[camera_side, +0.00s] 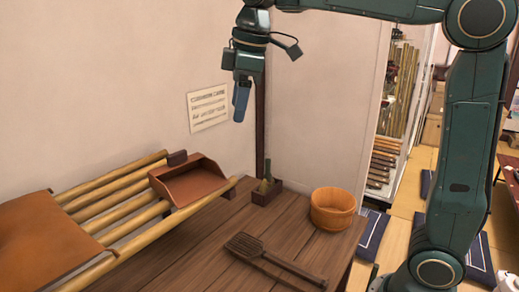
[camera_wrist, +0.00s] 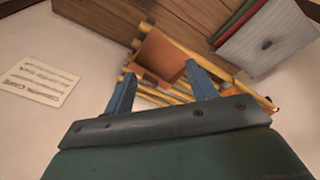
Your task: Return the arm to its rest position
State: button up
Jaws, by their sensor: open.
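My gripper (camera_side: 240,112) hangs in the air in the upper middle of the side view, fingers pointing down, high above the table and in front of the pale wall. Its blue fingers overlap from that side. In the wrist view my gripper (camera_wrist: 159,74) shows its two blue fingers spread apart with nothing held between them. The brown open tray (camera_side: 190,182) sits on the bamboo rack (camera_side: 120,205), below the gripper and apart from it. The tray also shows beyond the fingers in the wrist view (camera_wrist: 158,55).
The wooden table (camera_side: 215,222) bears a small dark box (camera_side: 266,194) with a green item, a round wooden tub (camera_side: 331,210) and a dark slatted utensil (camera_side: 258,247). A paper notice (camera_side: 208,108) is on the wall. The air around the gripper looks clear.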

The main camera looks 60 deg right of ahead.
jog(key=s+d+f+m+t, duration=0.1)
jog(key=s+f+m, duration=0.3)
jog(key=s, duration=0.7)
jog(key=s+d+f+m+t, duration=0.1)
jog(key=s+f+m, duration=0.3)
jog(key=s+f, duration=0.4)
jog(key=s, duration=0.3)
jog(key=shift+f+m+t, duration=0.3)
jog(key=shift+t, duration=0.1)
jog(key=shift+s+d, duration=0.1)
